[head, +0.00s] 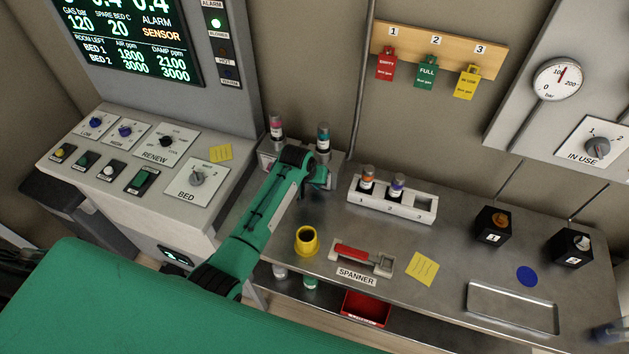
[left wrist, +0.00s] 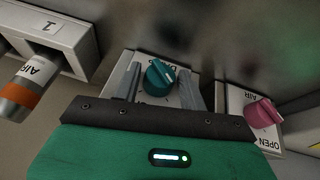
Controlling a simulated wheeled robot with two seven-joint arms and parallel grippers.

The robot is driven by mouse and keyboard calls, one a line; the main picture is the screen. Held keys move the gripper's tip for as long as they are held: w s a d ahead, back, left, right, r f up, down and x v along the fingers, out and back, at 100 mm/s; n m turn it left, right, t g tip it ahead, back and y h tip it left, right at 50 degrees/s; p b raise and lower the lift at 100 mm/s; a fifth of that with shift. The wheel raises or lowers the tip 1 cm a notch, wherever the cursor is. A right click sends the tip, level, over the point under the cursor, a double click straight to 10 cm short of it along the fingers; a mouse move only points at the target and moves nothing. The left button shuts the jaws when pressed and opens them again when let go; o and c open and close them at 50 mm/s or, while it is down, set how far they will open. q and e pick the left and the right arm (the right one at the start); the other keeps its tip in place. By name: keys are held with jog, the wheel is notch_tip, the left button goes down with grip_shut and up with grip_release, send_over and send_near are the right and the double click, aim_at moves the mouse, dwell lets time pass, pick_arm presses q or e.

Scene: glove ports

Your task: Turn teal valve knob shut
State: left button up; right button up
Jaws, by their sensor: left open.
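The plate's lettering is partly covered, and I cannot read the knob's setting surely. My left gripper (left wrist: 160,84) is open, one finger on each side of the knob; I see gaps beside it. My right gripper is not in view.
A pink knob (left wrist: 263,113) is close beside the right finger in the wrist view. A pink-capped bottle (head: 277,127) stands left of the teal one. A white rack (head: 392,205) with two bottles, a yellow cup (head: 306,240) and a red-handled spanner (head: 360,257) are nearby.

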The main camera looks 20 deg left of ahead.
pick_arm(q)
jog(key=shift+c, duration=0.4)
jog(key=c, duration=0.6)
